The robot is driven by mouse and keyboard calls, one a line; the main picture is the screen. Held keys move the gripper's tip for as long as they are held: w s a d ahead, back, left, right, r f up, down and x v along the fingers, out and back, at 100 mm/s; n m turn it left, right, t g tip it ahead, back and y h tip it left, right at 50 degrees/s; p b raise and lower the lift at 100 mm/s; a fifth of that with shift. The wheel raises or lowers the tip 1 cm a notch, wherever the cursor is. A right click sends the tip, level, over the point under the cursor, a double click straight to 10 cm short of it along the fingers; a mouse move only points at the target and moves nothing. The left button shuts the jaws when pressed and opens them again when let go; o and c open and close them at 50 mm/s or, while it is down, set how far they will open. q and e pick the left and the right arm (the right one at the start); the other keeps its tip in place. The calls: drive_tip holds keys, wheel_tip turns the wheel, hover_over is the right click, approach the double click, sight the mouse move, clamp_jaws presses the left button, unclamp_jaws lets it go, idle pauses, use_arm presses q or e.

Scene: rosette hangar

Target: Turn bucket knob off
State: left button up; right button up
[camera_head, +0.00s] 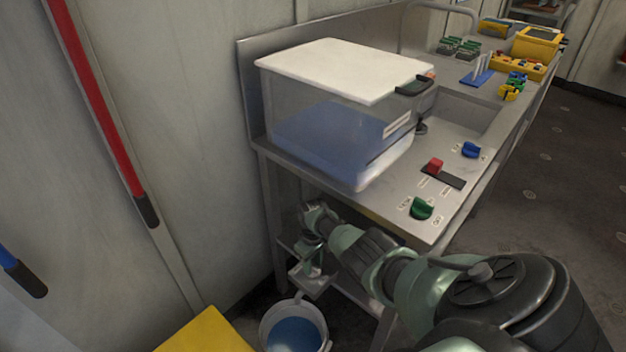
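A green knob (421,208) sits on the near end of the metal worktop, with small labels around it that I cannot read. A blue knob (471,150) sits farther back, also with labels. A red switch (435,165) on a dark strip lies between them. A bucket (293,335) with blue inside stands on the floor below the worktop's left end. My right gripper (313,268) is low beside the worktop's left end, above the bucket and away from the knobs on top. Its fingers are small and unclear, so I cannot tell their opening. My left gripper is out of view.
A clear tank (330,130) with blue liquid and a white lid stands on the worktop (385,205). Coloured parts and a yellow box (537,42) lie at the far end. A yellow surface (205,335) is at the bottom left. The floor at right is clear.

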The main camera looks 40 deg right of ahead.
sight(313, 266)
wheel_tip(313, 266, up, 7)
drive_tip(key=p, duration=0.3)
drive_tip(key=shift+f+p, duration=0.1)
drive_tip(key=shift+p, duration=0.3)
drive_tip(key=shift+r, duration=0.5)
